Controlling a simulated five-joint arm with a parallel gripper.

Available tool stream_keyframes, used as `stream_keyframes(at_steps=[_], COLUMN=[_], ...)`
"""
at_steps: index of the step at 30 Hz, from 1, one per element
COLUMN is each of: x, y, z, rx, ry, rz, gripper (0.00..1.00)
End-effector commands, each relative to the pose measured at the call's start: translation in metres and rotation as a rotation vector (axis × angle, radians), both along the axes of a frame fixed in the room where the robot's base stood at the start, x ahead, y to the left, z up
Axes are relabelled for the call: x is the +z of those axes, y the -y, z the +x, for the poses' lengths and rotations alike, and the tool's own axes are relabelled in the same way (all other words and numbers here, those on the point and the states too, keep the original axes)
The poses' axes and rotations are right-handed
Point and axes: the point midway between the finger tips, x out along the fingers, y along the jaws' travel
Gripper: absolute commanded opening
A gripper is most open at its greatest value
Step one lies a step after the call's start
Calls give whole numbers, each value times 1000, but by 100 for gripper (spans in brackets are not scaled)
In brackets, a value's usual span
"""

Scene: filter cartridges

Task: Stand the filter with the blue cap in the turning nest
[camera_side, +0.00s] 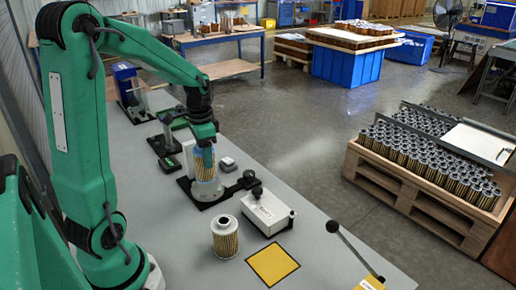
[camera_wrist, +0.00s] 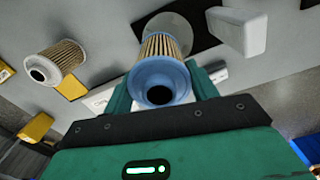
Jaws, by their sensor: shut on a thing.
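My gripper (camera_side: 203,142) is shut on the blue-capped filter (camera_side: 203,163), a pleated tan cartridge. In the wrist view its blue end cap (camera_wrist: 160,76) with a dark centre hole faces the camera, between my two green fingers (camera_wrist: 161,92). In the side view the filter is about upright over the turning nest (camera_side: 208,190), a pale round piece on a black base. The nest also shows in the wrist view as a grey disc (camera_wrist: 180,27) behind the filter's far end. I cannot tell whether the filter's lower end touches the nest.
A white-capped filter (camera_side: 225,238) stands on the grey bench, beside a yellow square (camera_side: 272,264) and a white box (camera_side: 268,209). A black-knobbed lever (camera_side: 334,228) rises near the front edge. A small grey block (camera_side: 227,164) is behind the nest.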

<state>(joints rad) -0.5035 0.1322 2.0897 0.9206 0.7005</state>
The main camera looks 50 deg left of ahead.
Motion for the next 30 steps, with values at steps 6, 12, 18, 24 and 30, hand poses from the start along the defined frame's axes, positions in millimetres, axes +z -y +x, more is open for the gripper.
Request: stream_keyframes(at_steps=[6,12,18,24,30], x=[-4,-5,-10,-19,-31], y=[-15,-15,-15,-15,-15], z=[5,6,5,5,5], rx=[0,0,0,0,0], ry=[1,1,0,0,0], rz=[1,1,0,0,0], gripper=[34,34,34,34,34])
